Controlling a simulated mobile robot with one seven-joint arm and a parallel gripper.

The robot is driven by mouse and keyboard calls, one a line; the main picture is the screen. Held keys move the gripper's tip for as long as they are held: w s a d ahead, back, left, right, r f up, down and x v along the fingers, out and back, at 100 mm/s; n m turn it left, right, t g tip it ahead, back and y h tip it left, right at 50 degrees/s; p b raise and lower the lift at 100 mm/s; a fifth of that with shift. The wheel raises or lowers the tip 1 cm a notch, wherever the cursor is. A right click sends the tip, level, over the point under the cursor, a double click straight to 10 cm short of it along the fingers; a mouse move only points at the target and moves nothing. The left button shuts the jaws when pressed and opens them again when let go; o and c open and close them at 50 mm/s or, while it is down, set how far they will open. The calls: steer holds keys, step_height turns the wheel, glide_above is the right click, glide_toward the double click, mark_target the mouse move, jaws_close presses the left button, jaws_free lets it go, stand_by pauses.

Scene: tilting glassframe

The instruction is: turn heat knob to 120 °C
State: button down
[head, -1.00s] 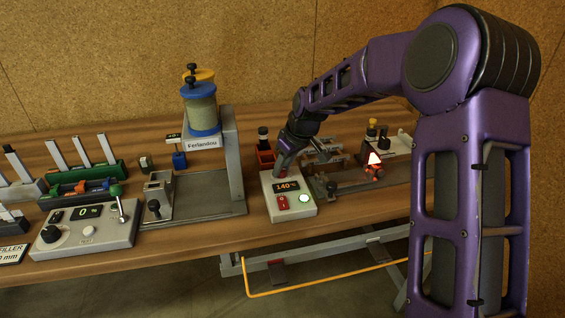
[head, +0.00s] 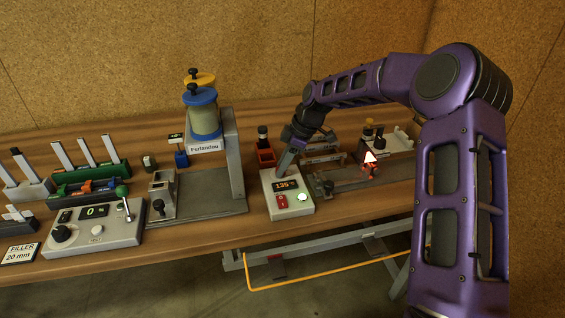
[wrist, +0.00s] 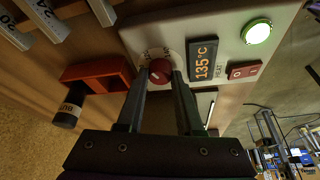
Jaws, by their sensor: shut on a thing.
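The heat control box (head: 303,208) is a pale grey unit on the bench in the head view. Its display (head: 285,185) reads 135 °C, and the same reading shows on the display in the wrist view (wrist: 203,60). The heat knob (wrist: 160,72) is small, round and red with a pale mark, seen between my fingertips in the wrist view. My gripper (head: 282,172) reaches down to the box's back left corner and is shut on the knob. In the head view the fingers hide the knob.
A red switch (wrist: 243,70) and a lit green-white button (wrist: 257,31) sit on the same box. A red-orange holder (head: 265,157) with a dark-capped bottle stands just behind. A tall grey stand (head: 232,150) is to the left, and a small red-and-white lamp-like item (head: 369,165) is to the right.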

stand_by(0.4)
steer(key=c, duration=0.6)
jaws_free()
steer(key=shift+o, duration=0.2)
